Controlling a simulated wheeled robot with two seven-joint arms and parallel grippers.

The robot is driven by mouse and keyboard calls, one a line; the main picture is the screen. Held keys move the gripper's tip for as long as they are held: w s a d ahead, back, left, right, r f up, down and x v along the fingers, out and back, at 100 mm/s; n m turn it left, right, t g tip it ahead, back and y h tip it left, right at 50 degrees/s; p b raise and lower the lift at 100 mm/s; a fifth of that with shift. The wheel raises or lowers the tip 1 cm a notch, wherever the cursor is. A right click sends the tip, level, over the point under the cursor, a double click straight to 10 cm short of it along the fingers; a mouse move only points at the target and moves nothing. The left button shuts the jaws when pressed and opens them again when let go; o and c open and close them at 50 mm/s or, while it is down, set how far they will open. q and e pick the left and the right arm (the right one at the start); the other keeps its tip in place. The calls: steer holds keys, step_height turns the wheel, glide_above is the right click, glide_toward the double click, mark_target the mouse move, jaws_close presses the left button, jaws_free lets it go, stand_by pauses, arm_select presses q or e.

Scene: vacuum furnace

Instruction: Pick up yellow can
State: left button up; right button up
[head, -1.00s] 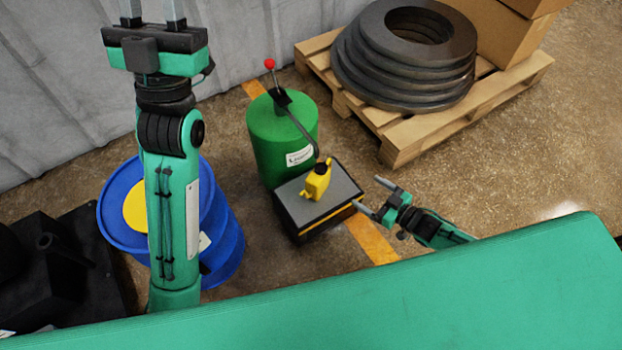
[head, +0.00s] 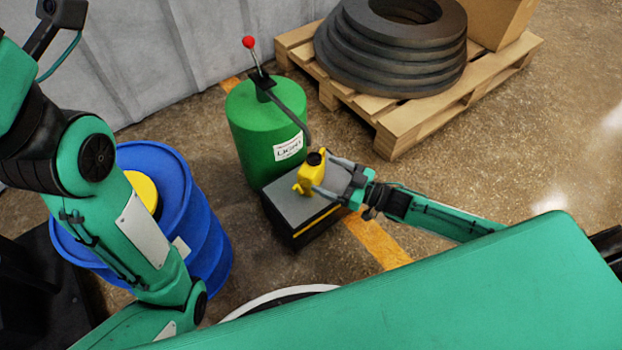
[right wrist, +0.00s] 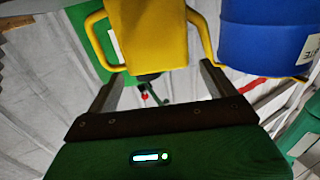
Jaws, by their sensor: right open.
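The yellow can (head: 311,174) stands upright on the grey top of a low black box (head: 292,206) in the head view. It has a black cap. My right gripper (head: 322,173) is open, with its fingers reaching to either side of the can from the right. In the right wrist view the yellow can (right wrist: 148,35) fills the top middle, between and beyond the spread fingers of my right gripper (right wrist: 160,72). Whether a finger touches it I cannot tell. My left arm rises at the left of the head view; its fingers are outside the picture.
A green drum (head: 262,135) with a red-knobbed lever stands right behind the box. A blue barrel (head: 205,235) stands to the left. A wooden pallet (head: 415,125) with stacked dark rings (head: 395,65) and a cardboard box (head: 500,22) is behind. Floor at right is clear.

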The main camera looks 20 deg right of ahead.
mark_target(320, 170)
steer(key=shift+w+a, duration=0.35)
steer(key=shift+w+a+f+b, duration=0.15)
steer(key=shift+w+b, duration=0.1)
steer(key=shift+b, duration=0.25)
steer(key=b+x, duration=0.3)
steer(key=shift+w+a, duration=0.2)
steer(key=shift+w, duration=0.1)
steer(key=shift+w+a, duration=0.25)
steer(key=c, duration=0.9)
